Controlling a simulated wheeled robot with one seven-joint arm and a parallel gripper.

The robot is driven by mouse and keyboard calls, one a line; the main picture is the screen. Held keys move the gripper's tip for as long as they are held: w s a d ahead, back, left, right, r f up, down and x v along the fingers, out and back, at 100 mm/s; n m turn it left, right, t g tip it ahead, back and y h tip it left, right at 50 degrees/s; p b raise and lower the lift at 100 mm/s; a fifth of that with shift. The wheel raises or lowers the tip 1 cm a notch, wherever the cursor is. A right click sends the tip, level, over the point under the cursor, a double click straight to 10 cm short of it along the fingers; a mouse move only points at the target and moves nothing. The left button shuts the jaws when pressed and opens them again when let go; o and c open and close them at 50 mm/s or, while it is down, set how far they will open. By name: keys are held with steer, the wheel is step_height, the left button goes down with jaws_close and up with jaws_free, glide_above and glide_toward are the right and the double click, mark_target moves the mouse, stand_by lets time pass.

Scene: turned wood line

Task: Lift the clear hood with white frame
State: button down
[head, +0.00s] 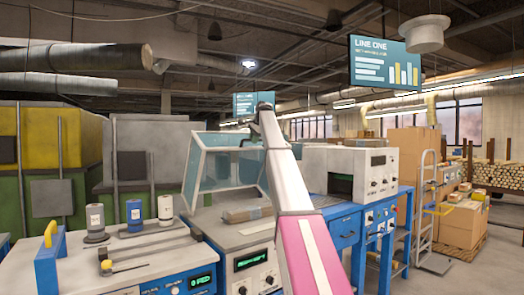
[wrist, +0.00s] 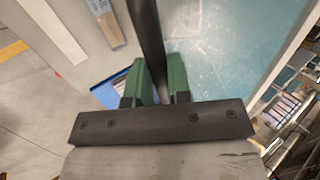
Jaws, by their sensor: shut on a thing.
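The clear hood with a white frame (head: 207,166) stands above the low bench unit in the middle of the head view, with its tinted panes tilted. My arm crosses in front of its right side and hides part of it. In the wrist view my gripper (wrist: 161,78) has its green fingers shut on a dark bar (wrist: 147,32), which looks like the hood's handle. A clear pane (wrist: 215,45) shows right of the bar. In the head view the fingers are hidden by the arm.
A wrapped package (head: 248,213) lies on the unit below the hood. A white and blue machine (head: 350,170) stands close at right. Open floor and stacked boxes (head: 462,222) are farther right.

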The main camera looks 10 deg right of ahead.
mark_target(247, 144)
steer(key=w+a+r, duration=0.1)
steer(key=w, duration=0.3)
steer(key=w+a+r, duration=0.1)
steer(key=w, duration=0.1)
steer(key=shift+a+r, duration=0.3)
steer(key=shift+r, duration=0.05)
steer(key=c, duration=1.1)
jaws_free()
steer(key=shift+o, duration=0.2)
steer(key=v, duration=1)
steer(key=shift+s+r, duration=0.15)
steer(key=shift+r, duration=0.2)
steer(key=shift+d+f, duration=0.1)
steer(key=shift+d, duration=0.05)
